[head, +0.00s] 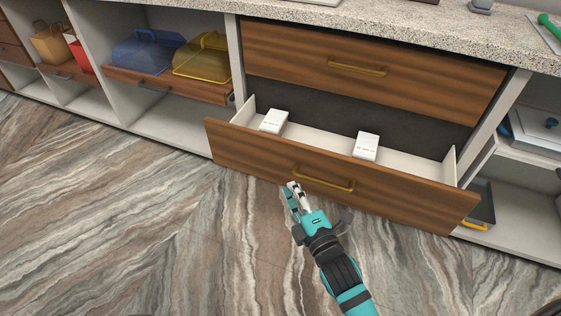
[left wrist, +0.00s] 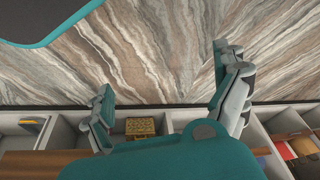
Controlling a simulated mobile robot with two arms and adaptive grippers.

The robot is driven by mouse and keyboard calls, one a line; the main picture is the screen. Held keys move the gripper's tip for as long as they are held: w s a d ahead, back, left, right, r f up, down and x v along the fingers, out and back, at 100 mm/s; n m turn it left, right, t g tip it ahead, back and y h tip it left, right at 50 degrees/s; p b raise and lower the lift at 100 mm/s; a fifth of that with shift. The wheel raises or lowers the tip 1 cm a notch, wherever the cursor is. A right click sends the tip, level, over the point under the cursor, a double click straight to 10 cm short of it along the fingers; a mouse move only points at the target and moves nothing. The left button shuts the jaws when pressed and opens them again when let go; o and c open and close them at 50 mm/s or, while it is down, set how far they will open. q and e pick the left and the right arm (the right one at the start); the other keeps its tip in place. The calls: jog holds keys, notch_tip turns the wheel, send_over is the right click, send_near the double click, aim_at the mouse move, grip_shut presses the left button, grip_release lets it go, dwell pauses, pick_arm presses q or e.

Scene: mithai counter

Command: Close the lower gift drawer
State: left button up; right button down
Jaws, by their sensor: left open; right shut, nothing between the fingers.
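The lower gift drawer (head: 240,149) is pulled open in the head view, with its wooden front standing out from the cabinet and a brass handle (head: 323,180) on it. Two small white boxes, one on the left (head: 273,121) and one on the right (head: 367,146), lie inside. My right gripper (head: 291,188) is shut and empty, in front of the drawer front near the left end of the handle; I cannot tell whether it touches. My left gripper (left wrist: 165,105) is open and empty in the left wrist view, and it is not in the head view.
A shut upper drawer (head: 290,54) with a brass handle sits above, under the speckled counter top (head: 380,28). Open shelves on the left hold a blue cover (head: 147,53), a yellow cover (head: 203,57) and bags. The marbled floor (head: 130,220) in front is clear.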

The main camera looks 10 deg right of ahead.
jog(key=b, duration=0.1)
send_near(278, 142)
jog(key=s+a, duration=0.2)
jog(key=w, duration=0.2)
jog(key=w+b, duration=0.1)
jog(key=w, duration=0.1)
jog(key=w+d, duration=0.1)
jog(key=w, duration=0.2)
jog(key=shift+b, duration=0.4)
pick_arm(q)
jog(key=w+d+r+t+h, duration=0.1)
jog(key=w+d+r+t, duration=0.2)
jog(key=w, duration=0.7)
jog(key=t, duration=0.2)
jog(key=shift+t, duration=0.3)
jog(key=shift+d, duration=0.1)
